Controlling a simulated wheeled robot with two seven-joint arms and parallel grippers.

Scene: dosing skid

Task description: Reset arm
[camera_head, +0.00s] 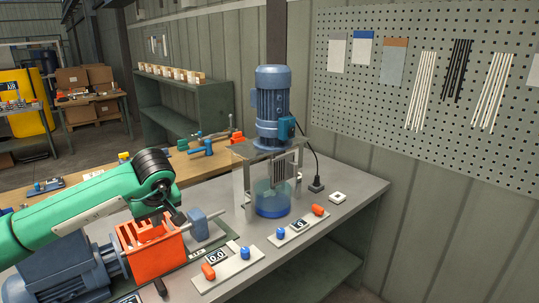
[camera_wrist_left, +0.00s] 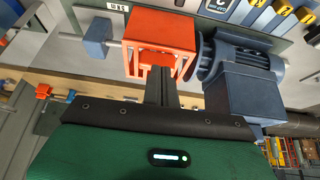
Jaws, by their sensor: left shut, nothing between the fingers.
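My left arm, green with a black wrist, comes in from the left in the head view. My left gripper (camera_head: 176,214) is at the orange coupling guard (camera_head: 155,262), close above or beside it; whether it touches cannot be told. In the left wrist view the gripper's dark fingers (camera_wrist_left: 161,88) are together and empty, in front of the orange guard (camera_wrist_left: 183,28). The guard sits between a dark blue motor (camera_head: 65,272) and a small blue-grey block (camera_head: 199,224) on a shaft. My right gripper is not in view.
A vertical blue motor (camera_head: 272,110) stands on a metal frame over a clear vessel on the grey bench (camera_head: 345,200). Two control panels (camera_head: 228,268) with orange and blue knobs lie at the bench's front. A pegboard (camera_head: 440,85) hangs behind. The bench's right end is mostly clear.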

